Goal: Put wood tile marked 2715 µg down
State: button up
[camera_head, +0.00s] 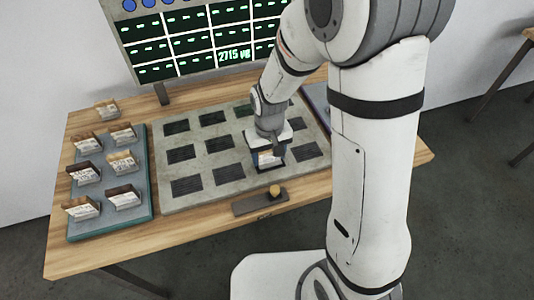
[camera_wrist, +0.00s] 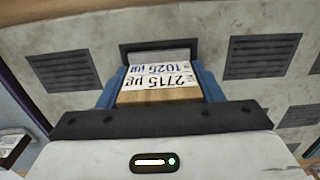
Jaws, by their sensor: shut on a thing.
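My gripper (camera_head: 268,158) points down over the grey slotted board (camera_head: 205,200), at the third slot from the left in its front row. It is shut on a wood tile (camera_head: 268,157). In the wrist view the tile (camera_wrist: 160,92) sits between the blue fingers of my gripper (camera_wrist: 160,88), its label reading 2715 µg with another line, apparently 1026 µg, above it. A dark slot frame (camera_wrist: 128,50) shows just behind the tile. I cannot tell whether the tile touches the board.
A screen (camera_head: 200,35) behind the table shows 2715 µg in one bottom-row cell. A blue-grey tray (camera_head: 143,225) at left holds several labelled tiles. Another tile (camera_head: 106,109) stands behind it. A small brown block with a knob (camera_head: 260,201) lies in front. The other visible slots look empty.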

jog(key=shift+f, duration=0.2)
jog(key=o, duration=1.1)
jog(key=shift+o, duration=0.2)
jog(key=shift+r, duration=0.15)
notch_tip(320, 180, up, 12)
jog(key=shift+r+p, duration=0.1)
jog(key=shift+p, duration=0.2)
jog(key=s+d+r+m+t, duration=0.2)
jog(key=s+d+r, duration=0.4)
jog(key=s+d, duration=0.6)
jog(key=shift+s+r+m+t, duration=0.2)
jog(key=shift+m+t, duration=0.1)
jog(key=shift+m, duration=0.3)
